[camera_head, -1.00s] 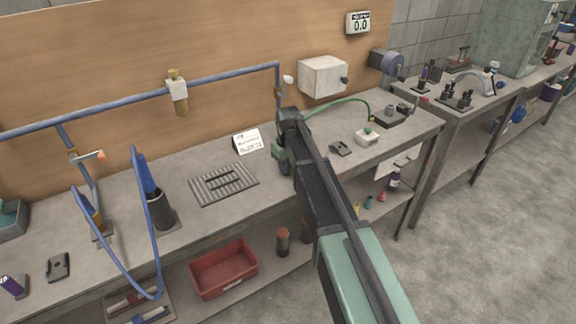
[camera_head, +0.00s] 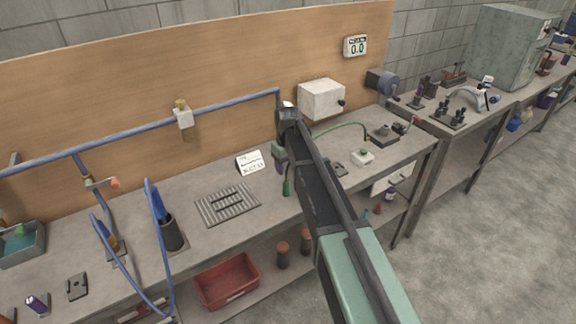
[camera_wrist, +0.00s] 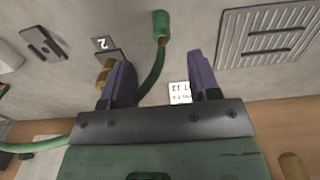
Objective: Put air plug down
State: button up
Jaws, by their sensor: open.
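The air plug (camera_wrist: 161,22) is a green cylinder on the end of a green hose (camera_wrist: 152,75). In the wrist view it is beyond my fingertips, apart from both fingers, and the hose runs back between them. My gripper (camera_wrist: 158,60) is open, with its purple fingers spread wide. In the head view my gripper (camera_head: 280,165) is over the bench, and the green plug (camera_head: 287,187) shows just below it. I cannot tell whether the plug rests on the bench top. Part of the hose is hidden behind my gripper.
A brass fitting (camera_wrist: 104,74) beside a plate marked 2 (camera_wrist: 104,43) is close to my left-hand finger in the wrist view. A ribbed grey plate (camera_head: 228,204) and a white card (camera_head: 249,162) lie to the left. A white box (camera_head: 321,99) is on the back panel.

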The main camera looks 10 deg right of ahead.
jog(key=s+r+m, duration=0.2)
jog(key=s+m, duration=0.2)
jog(key=s, duration=2.3)
jog(key=shift+s+a, duration=0.15)
jog(key=shift+s, duration=0.25)
